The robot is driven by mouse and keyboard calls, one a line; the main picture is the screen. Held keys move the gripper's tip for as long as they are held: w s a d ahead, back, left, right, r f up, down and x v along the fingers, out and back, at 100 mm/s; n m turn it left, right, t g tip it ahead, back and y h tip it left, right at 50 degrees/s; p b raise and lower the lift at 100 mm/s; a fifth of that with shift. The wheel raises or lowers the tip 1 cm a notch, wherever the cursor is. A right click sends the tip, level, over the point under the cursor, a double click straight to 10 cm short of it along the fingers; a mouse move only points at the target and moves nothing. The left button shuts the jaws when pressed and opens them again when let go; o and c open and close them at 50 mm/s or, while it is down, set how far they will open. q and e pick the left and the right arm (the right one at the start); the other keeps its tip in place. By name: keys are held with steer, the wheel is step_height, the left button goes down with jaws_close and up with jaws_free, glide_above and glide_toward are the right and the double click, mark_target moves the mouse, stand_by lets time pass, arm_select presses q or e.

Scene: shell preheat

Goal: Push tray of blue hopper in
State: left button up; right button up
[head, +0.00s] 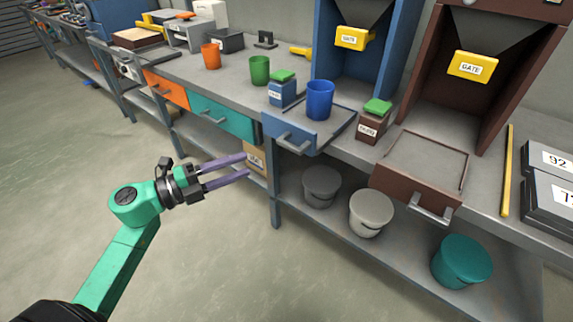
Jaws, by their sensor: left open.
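The blue hopper (395,52) stands on the bench at the upper middle, with a yellow gate above its opening. Its blue tray (299,137) is pulled out past the bench's front edge, with a grey handle on its front. A blue cup (319,99) stands on the tray. My left gripper (246,166) is open and empty, with two purple fingers apart. It is in front of the bench, left of and below the tray's front in the picture, and apart from it. My right gripper is not in view.
A brown hopper (493,125) with its own tray (413,194) out stands to the right. Orange and teal drawers (223,120) are to the left. A box with a green button (282,90) stands beside the blue cup. Buckets sit on the lower shelf. The floor (200,260) is clear.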

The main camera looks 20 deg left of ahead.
mark_target(286, 148)
arm_select(q)
steer(key=x, duration=1.4)
steer(key=shift+w+a+p, duration=0.2)
steer(key=shift+a+p, duration=0.05)
steer(key=shift+p, duration=0.15)
jaws_close()
steer(key=shift+f, duration=0.1)
